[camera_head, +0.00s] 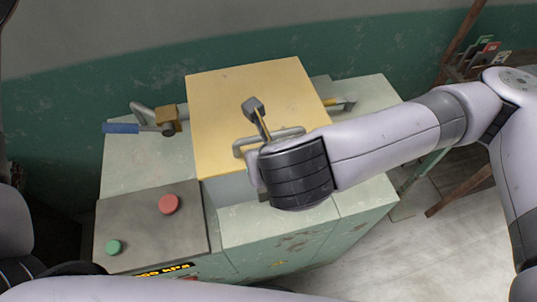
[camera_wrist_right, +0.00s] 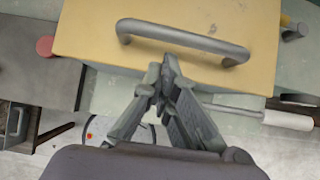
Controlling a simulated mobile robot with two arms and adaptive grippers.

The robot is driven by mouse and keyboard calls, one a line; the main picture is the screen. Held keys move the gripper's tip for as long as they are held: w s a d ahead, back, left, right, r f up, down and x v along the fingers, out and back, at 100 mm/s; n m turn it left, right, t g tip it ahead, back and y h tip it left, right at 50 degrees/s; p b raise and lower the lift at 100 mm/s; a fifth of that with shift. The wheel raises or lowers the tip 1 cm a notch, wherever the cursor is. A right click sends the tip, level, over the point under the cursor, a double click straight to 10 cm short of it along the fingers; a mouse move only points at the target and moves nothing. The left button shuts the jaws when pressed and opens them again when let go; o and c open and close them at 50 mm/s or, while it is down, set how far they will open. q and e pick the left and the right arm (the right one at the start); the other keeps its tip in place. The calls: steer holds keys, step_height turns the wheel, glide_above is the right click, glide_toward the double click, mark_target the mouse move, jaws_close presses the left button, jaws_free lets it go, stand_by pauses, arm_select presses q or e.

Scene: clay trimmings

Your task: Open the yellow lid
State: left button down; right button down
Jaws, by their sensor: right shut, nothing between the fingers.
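The yellow lid (camera_head: 222,108) lies flat, closed over a box on the pale green machine. A grey bar handle (camera_head: 243,147) runs along its front edge. The lid (camera_wrist_right: 92,38) and handle (camera_wrist_right: 190,39) also show in the right wrist view. My right gripper (camera_wrist_right: 163,78) is shut and empty. In that view its tips are just below the handle, with a visible gap. My left gripper is not in view.
A panel (camera_head: 135,215) at front left carries a red button (camera_head: 169,204) and a green button (camera_head: 114,247). A blue-handled lever (camera_head: 121,128) stands left of the lid. A wooden rack (camera_head: 468,62) stands at far right. Bare floor (camera_head: 430,250) shows at lower right.

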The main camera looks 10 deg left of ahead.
steer(key=shift+x, duration=1.1)
steer(key=shift+r, duration=0.1)
steer(key=shift+w+a+r, duration=0.1)
steer(key=shift+r, duration=0.9)
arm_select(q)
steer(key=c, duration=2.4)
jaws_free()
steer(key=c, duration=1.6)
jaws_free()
